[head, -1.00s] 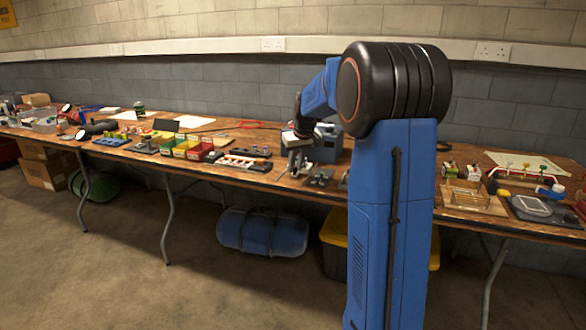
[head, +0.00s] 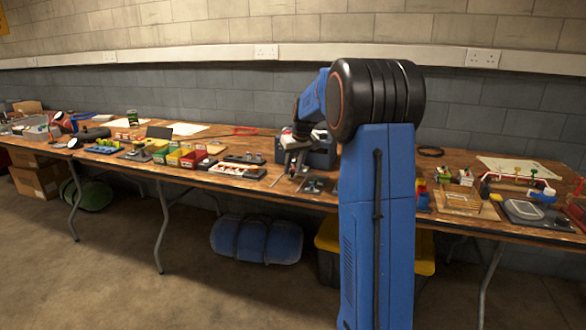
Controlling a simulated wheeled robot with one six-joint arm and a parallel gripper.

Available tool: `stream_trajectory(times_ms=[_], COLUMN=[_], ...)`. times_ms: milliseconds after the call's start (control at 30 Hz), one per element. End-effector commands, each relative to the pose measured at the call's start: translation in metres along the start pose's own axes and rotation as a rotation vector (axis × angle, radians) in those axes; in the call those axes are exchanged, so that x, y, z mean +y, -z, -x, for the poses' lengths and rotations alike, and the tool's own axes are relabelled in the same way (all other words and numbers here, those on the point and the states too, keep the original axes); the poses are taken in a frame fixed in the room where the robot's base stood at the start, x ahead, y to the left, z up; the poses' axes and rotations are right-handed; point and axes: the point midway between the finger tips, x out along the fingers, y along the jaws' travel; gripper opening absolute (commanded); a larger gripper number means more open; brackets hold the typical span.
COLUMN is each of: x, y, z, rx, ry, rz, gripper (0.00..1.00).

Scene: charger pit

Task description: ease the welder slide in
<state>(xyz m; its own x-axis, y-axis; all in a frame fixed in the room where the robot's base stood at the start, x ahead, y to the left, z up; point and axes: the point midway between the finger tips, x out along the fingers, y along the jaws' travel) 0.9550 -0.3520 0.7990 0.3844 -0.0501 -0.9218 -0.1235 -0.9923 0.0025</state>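My gripper (head: 294,170) is at the middle of the long wooden bench, low over its front half. Its fingers are small here, and I cannot tell whether they are open or shut or hold anything. A dark blue-grey box (head: 319,152), which may be the welder, stands just behind and to the right of my gripper, partly hidden by my arm. Small dark fixtures (head: 316,186) lie on the bench right of the gripper. No slide can be made out at this size.
A dark tray with small parts (head: 238,168) and red, yellow and green bins (head: 180,155) stand left of my gripper. A wire rack (head: 460,200) and a scale-like device (head: 524,210) are to the right. A blue rolled bag (head: 257,239) lies under the bench.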

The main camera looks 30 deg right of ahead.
Motion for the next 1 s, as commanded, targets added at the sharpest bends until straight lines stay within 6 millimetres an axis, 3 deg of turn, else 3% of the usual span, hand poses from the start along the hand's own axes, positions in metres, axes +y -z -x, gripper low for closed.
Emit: stream_trajectory(times_ms=[467,1000], x=[-0.001,0.000], y=[-0.001,-0.001], z=[0.007,0.080], rx=[-0.003,-0.003], ry=[0.002,0.001], rz=[0.000,-0.001], gripper=[0.37,0.37])
